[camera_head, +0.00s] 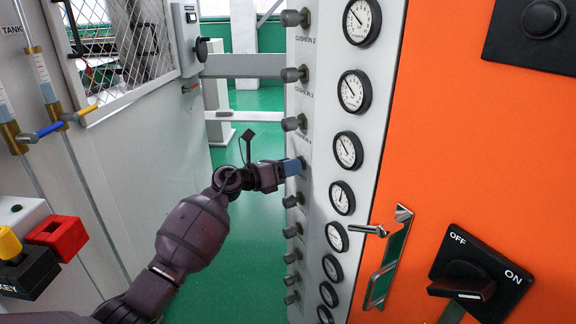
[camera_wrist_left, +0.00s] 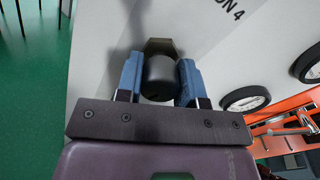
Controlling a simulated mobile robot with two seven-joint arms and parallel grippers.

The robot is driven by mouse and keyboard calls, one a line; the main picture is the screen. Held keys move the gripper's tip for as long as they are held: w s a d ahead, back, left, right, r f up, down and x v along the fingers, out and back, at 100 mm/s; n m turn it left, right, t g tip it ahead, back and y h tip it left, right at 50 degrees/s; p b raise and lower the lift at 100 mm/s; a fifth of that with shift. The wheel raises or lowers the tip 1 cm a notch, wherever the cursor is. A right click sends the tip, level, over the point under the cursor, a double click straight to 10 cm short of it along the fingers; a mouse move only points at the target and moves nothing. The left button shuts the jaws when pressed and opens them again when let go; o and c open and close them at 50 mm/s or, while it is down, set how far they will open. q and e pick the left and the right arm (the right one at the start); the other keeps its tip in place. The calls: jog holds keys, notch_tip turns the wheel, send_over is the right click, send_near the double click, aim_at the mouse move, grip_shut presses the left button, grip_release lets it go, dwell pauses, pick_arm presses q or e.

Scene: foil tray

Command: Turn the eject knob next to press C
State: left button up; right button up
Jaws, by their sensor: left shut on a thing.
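My left gripper (camera_head: 293,167) reaches from the lower left to a column of dark knobs on a pale grey panel (camera_head: 318,110). Its blue fingers (camera_wrist_left: 159,80) are shut on a dark round knob (camera_wrist_left: 160,76) with an angular base, one finger on each side. In the head view this knob is hidden by the fingers. A label ending in "ON 4" is printed beside it in the wrist view. Nearby labels read "CUSHION 2" and "CUSHION 3". I cannot read any label for eject or press C. My right gripper is not in view.
More knobs sit above (camera_head: 293,123) and below (camera_head: 292,200) the gripper. A column of gauges (camera_head: 348,150) runs beside them. An orange cabinet (camera_head: 470,150) has a handle (camera_head: 388,260) and an OFF/ON switch (camera_head: 465,285). Green floor (camera_head: 240,240) is clear.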

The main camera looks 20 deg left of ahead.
pick_arm(q)
jog(key=n+p, duration=0.2)
jog(key=n, duration=0.1)
jog(key=shift+r, duration=0.25)
jog(key=shift+f+n+p, duration=0.1)
jog(key=shift+n+p, duration=0.2)
jog(key=shift+f+n, duration=0.15)
jog(key=shift+n, duration=0.35)
jog(key=shift+f, duration=0.1)
jog(key=o, duration=0.9)
